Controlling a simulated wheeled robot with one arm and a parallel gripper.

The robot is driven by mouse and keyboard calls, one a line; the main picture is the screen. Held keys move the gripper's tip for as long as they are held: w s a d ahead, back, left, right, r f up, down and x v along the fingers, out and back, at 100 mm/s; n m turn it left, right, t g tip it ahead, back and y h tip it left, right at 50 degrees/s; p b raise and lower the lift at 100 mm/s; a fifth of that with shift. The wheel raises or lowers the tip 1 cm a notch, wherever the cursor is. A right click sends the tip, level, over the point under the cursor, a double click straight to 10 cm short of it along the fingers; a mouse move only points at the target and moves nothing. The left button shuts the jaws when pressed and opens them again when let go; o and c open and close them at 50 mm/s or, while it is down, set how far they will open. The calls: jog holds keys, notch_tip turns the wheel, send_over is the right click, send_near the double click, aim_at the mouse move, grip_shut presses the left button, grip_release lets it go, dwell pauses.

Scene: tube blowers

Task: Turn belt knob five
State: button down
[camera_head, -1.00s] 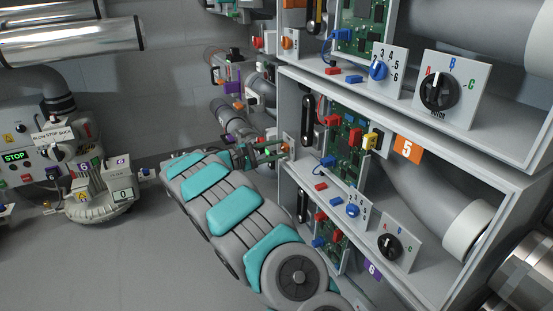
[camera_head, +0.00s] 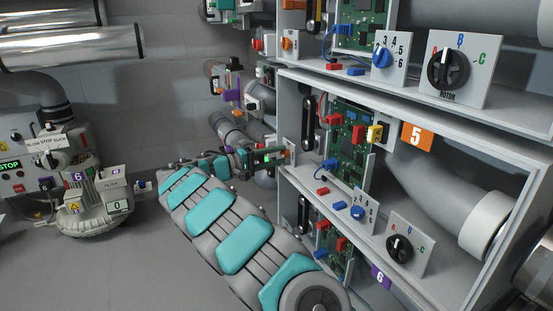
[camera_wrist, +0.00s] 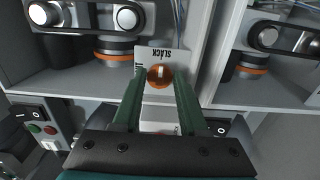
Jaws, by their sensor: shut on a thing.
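The belt knob (camera_wrist: 159,76) is orange with a pale mark. It sits on a white plate (camera_wrist: 168,55) lettered SLACK on its right side; other lettering is partly hidden. In the wrist view my gripper (camera_wrist: 160,84) has its two green fingers on either side of the knob, shut on it. The knob's mark runs nearly up and down in that view. In the head view my gripper (camera_head: 272,155) reaches the left edge of the cabinet bay with the orange 5 tag (camera_head: 417,136). The knob is mostly hidden there.
Black belts on rollers (camera_wrist: 100,17) lie above left and right in the wrist view. A similar orange knob (camera_head: 289,43) is on the bay above. Circuit boards (camera_head: 348,145) and a rotor dial (camera_head: 448,69) are nearby. A blower (camera_head: 95,205) stands at left.

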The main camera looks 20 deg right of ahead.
dwell(0.5)
jog(key=c, duration=0.7)
grip_release()
jog(key=shift+c, duration=0.2)
jog(key=shift+a, duration=0.1)
jog(key=a+p, duration=0.1)
jog(key=a, duration=0.6)
jog(key=shift+s+a, duration=0.15)
jog(key=shift+a, duration=0.2)
